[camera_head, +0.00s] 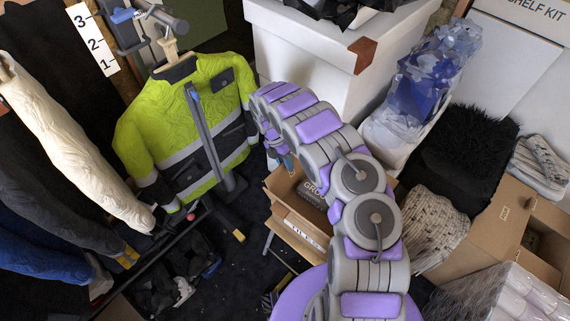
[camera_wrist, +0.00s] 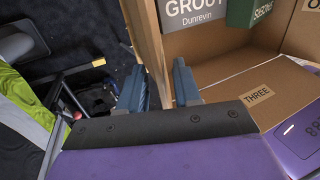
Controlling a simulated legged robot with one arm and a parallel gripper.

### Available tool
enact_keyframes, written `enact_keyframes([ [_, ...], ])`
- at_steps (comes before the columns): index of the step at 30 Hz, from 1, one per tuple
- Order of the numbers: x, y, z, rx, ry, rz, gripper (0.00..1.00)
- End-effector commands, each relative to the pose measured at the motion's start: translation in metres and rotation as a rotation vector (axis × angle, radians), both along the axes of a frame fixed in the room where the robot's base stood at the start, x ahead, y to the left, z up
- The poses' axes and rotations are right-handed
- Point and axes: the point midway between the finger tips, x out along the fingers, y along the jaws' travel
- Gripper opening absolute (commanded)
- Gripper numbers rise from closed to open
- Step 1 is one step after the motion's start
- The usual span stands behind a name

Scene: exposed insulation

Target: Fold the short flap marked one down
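The open cardboard box (camera_head: 283,190) stands in the middle of the head view, partly hidden by my arm. In the wrist view its brown inside wall (camera_wrist: 230,45) shows, and a narrow upright cardboard flap (camera_wrist: 152,45) is seen nearly edge-on. My gripper (camera_wrist: 160,85) has its two blue fingers apart, one on each side of this flap; I cannot tell whether they touch it. A flap marked THREE (camera_wrist: 257,95) lies to the right. A label at the top right corner is cut off. No label reading ONE is legible.
A grey GROUT pack (camera_wrist: 195,12) and a green pack (camera_wrist: 248,12) are in the box. A yellow-green jacket (camera_head: 190,120) hangs at left, a white container (camera_head: 310,60) stands behind, and a black furry pile (camera_head: 460,150) and another carton (camera_head: 490,230) are at right.

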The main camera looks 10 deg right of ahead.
Motion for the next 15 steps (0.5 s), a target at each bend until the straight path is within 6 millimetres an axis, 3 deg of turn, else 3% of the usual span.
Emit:
enact_keyframes([
  [10, -0.0007, -0.0001, -0.0033, -0.001, -0.001, 0.000, 0.33],
  [15, -0.0006, -0.0001, -0.0033, 0.000, -0.001, 0.000, 0.18],
])
